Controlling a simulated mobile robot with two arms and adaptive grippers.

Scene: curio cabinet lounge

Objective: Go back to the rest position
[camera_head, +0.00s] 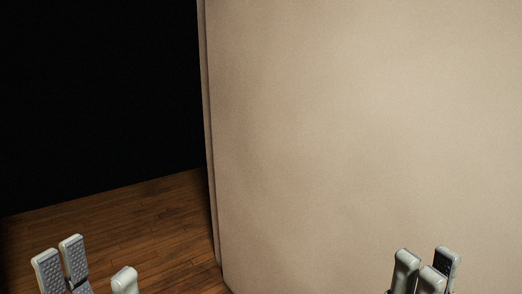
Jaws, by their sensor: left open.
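My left gripper (90,262) shows at the bottom left of the head view, with only its fingers in the picture. Two fingers with grey textured pads stand apart from a third finger on their right; it is open, with nothing between the fingers. My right gripper (428,266) shows at the bottom right, in front of the beige surface. Its pale fingers overlap in this view, one showing a dark pad. I see no object at it, but I cannot tell how far apart its fingers are. Both wrists are below the picture edge.
A large plain beige upright panel (360,130) fills the middle and right of the view. Its left edge runs nearly vertically. Brown wooden floor (130,220) shows at the lower left, bare where visible. Above it everything is black.

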